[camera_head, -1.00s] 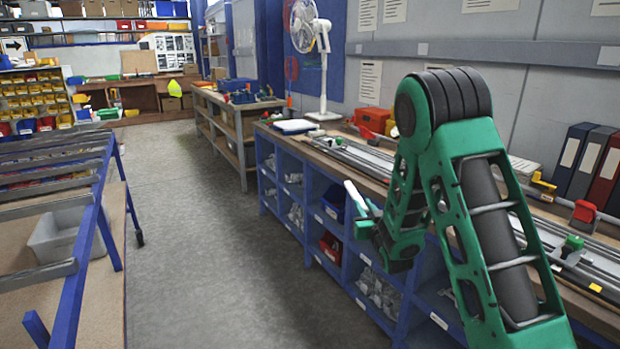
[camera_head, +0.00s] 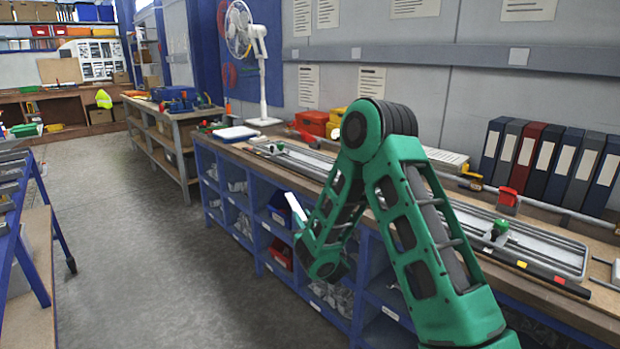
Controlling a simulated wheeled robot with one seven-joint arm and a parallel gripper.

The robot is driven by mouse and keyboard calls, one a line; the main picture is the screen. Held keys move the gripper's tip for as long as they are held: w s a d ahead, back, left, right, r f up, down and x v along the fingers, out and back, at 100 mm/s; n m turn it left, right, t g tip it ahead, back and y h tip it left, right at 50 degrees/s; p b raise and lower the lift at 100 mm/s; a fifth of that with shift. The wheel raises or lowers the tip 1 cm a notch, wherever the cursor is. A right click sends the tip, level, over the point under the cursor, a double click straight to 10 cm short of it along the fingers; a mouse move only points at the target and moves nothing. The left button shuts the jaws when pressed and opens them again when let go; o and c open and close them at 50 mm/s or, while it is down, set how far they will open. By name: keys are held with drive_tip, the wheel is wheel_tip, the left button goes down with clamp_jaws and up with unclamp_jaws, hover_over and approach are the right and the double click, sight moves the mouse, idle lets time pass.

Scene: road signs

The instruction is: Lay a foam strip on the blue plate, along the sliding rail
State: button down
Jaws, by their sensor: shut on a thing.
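My gripper (camera_head: 302,224) is at the end of my green arm, in front of the blue-framed bench (camera_head: 264,184) and apart from its top. It is small and partly hidden by its own wrist. It is shut on a slim white strip (camera_head: 294,207), which looks like the foam strip and sticks up at a tilt. Long grey metal rails with a green clamp (camera_head: 500,227) lie along the bench top at the right. More rails lie further back on the bench (camera_head: 300,158). My arm hides part of the bench between them. I cannot make out a blue plate.
Several binders (camera_head: 546,160) stand against the wall at the right. A blue-framed rack (camera_head: 40,185) is at the left. The grey floor (camera_head: 150,255) between is clear.

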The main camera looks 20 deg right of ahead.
drive_tip(key=shift+w+f+h, duration=0.15)
drive_tip(key=shift+f+h, duration=0.15)
drive_tip(key=shift+f, duration=0.2)
drive_tip(key=shift+a+f, duration=0.15)
drive_tip(key=shift+f, duration=0.15)
drive_tip(key=shift+f+h, duration=0.2)
drive_tip(key=shift+h, duration=0.1)
drive_tip(key=shift+a+f, duration=0.1)
drive_tip(key=shift+f+m, duration=0.1)
drive_tip(key=shift+m, duration=0.3)
drive_tip(key=shift+d+f+m+h, duration=0.4)
drive_tip(key=shift+f+h, duration=0.1)
drive_tip(key=shift+h, duration=0.3)
drive_tip(key=shift+s+d+m+g+h, duration=0.2)
drive_tip(key=shift+s+m+g+h, duration=0.15)
drive_tip(key=shift+h, duration=0.25)
